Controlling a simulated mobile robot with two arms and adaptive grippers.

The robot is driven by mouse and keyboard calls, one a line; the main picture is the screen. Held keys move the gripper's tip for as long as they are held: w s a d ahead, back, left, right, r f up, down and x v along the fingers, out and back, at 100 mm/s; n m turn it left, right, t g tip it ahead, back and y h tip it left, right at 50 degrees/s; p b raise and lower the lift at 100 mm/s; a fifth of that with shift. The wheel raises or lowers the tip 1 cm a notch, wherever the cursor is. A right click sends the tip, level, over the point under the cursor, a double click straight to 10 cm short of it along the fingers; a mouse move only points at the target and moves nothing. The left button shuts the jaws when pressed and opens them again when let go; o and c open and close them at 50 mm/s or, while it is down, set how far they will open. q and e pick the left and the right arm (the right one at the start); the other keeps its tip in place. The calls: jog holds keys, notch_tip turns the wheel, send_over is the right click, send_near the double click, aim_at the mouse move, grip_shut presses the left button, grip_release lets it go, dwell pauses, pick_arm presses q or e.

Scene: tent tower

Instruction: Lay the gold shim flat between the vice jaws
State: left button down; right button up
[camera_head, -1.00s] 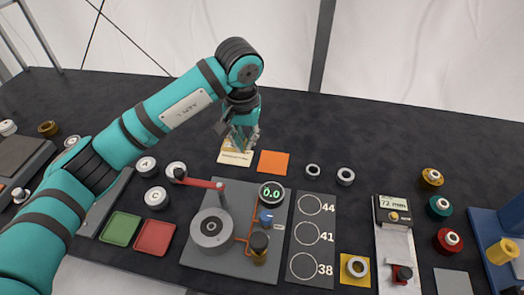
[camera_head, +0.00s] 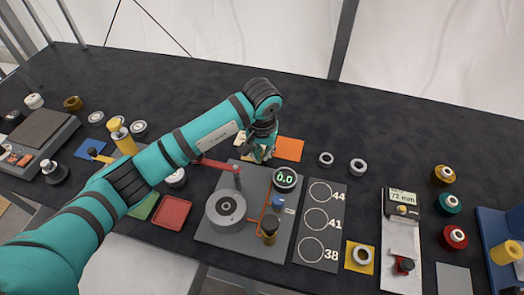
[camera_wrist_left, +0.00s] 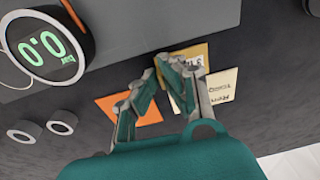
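My left gripper (camera_head: 262,153) is low at the back middle of the table, beside an orange square (camera_head: 289,149). In the left wrist view its fingers (camera_wrist_left: 157,70) lean toward each other, their tips near a gold piece (camera_wrist_left: 196,50) with dark lettering beside a cream printed card (camera_wrist_left: 218,86). Whether this gold piece is the shim, and whether the fingers touch it, I cannot tell. In the head view the arm and gripper hide most of this spot. No vice jaws can be clearly made out. My right gripper is not in view.
A grey plate (camera_head: 210,240) with a round dial gauge (camera_head: 286,179) and red lever stands just in front of the gripper. A dark numbered board (camera_head: 332,188), a gauge reading 72 mm (camera_head: 403,197) and a blue stand (camera_head: 488,225) are to the right. The back right is clear.

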pick_arm(q)
jog(key=shift+f, duration=0.15)
jog(key=c, duration=1.5)
grip_release()
